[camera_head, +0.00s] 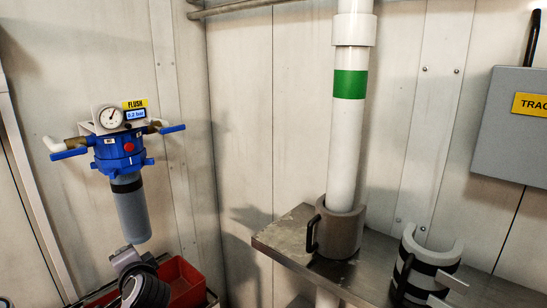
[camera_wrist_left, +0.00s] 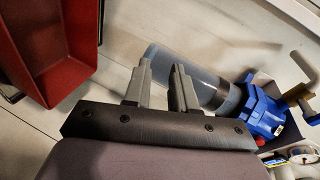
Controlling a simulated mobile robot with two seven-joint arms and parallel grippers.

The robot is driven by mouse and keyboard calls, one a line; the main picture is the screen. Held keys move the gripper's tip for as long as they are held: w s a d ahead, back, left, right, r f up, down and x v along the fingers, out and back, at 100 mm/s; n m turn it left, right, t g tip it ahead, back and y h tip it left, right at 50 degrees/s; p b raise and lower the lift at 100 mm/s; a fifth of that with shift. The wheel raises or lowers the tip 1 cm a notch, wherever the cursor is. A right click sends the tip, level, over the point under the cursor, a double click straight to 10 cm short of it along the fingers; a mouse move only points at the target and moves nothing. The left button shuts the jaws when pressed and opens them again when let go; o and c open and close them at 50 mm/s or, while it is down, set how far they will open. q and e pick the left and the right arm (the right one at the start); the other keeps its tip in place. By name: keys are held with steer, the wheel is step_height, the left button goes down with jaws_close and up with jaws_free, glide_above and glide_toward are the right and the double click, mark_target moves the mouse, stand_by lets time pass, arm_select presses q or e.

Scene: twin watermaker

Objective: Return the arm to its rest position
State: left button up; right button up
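My left gripper (camera_wrist_left: 161,66) shows in the left wrist view with its two grey fingers apart and nothing held between them. The grey bowl (camera_wrist_left: 212,88) of the blue filter housing lies beyond the fingertips; whether they touch it I cannot tell. In the head view, part of my left arm (camera_head: 146,290) rises at the bottom left, below the wall-mounted filter housing (camera_head: 125,152). Its grey bowl (camera_head: 132,212) hangs straight down. My right arm and gripper are not in view.
A red bin (camera_head: 183,281) stands behind my left arm; it also shows in the wrist view (camera_wrist_left: 78,50). A metal shelf (camera_head: 283,238) carries a white pipe (camera_head: 343,140) in a grey collar (camera_head: 338,232). A banded half-shell (camera_head: 416,270) stands right of it.

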arm_select(q)
steer(key=s+d+f+h+p, duration=0.2)
steer(key=s+d+f+h, duration=0.15)
steer(key=s+f, duration=0.3)
steer(key=s+d+f+h+p, duration=0.2)
steer(key=s+d+f+h, duration=0.15)
steer(key=s+f, duration=0.3)
steer(key=s+d+f+n+h+p, duration=0.1)
steer(key=s+d+n+h, duration=0.1)
steer(key=s, duration=0.6)
steer(key=s+d+f+n+h+p, duration=0.1)
steer(key=s+d+f+n+h, duration=0.1)
steer(key=s, duration=0.6)
steer(key=shift+s+d+n+g+h+p, duration=0.3)
steer(key=shift+d+n+g+h, duration=0.1)
steer(key=shift+d+n, duration=0.2)
